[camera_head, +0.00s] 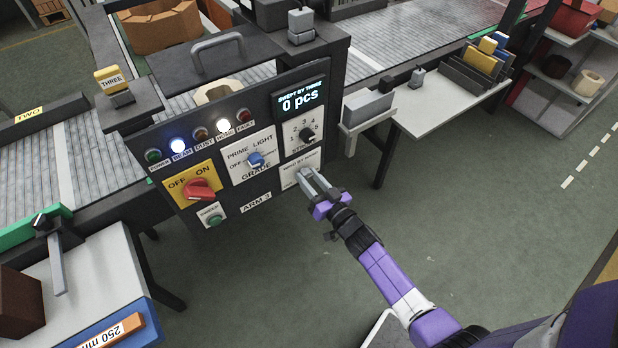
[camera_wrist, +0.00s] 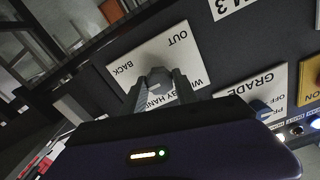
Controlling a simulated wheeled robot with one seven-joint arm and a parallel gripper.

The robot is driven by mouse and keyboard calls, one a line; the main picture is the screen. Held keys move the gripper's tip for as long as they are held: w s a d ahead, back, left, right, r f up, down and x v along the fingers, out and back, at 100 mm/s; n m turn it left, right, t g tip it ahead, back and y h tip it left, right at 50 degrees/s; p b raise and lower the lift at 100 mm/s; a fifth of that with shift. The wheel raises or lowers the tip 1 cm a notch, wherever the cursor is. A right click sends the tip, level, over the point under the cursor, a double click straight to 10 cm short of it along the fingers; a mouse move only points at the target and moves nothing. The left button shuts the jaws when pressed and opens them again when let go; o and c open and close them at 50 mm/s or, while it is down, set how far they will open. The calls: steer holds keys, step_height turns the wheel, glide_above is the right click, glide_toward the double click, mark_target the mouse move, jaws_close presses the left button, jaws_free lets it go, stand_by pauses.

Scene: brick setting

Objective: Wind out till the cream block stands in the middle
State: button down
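The ARM 3 control panel (camera_head: 250,200) stands in front of the belt. Its "wind by hand" plate (camera_head: 299,168), marked OUT and BACK in the wrist view (camera_wrist: 138,62), carries a grey knob (camera_wrist: 160,82). My gripper (camera_head: 306,178) is at this plate, its two fingers on either side of the knob in the wrist view (camera_wrist: 162,88). Whether the fingers press on the knob or stand just clear of it I cannot tell. A cream piece (camera_head: 214,91) shows partly behind the panel's top edge; I cannot tell whether it is the cream block.
The panel also has a red OFF/ON switch (camera_head: 199,190), a blue grade knob (camera_head: 256,159), a stroke dial (camera_head: 307,134) and a display (camera_head: 299,101) reading 0 pcs. The BEAM and another lamp are lit. A small grey-white tray (camera_head: 368,108) juts out at right. Open floor lies below.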

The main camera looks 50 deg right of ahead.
steer(key=shift+n+b, duration=0.3)
steer(key=shift+n, duration=0.1)
steer(key=shift+f+n+b, duration=0.15)
steer(key=shift+n+b, duration=0.45)
steer(key=shift+n, duration=0.4)
steer(key=n+b, duration=0.2)
steer(key=n, duration=0.2)
steer(key=shift+n, duration=0.3)
steer(key=n+b, duration=0.1)
steer(key=n, duration=0.2)
steer(key=shift+n+b, duration=0.3)
steer(key=shift+b, duration=0.05)
steer(key=n+b, duration=0.1)
steer(key=n, duration=0.2)
steer(key=shift+n, duration=0.5)
steer(key=c, duration=0.9)
jaws_free()
steer(key=shift+c, duration=0.2)
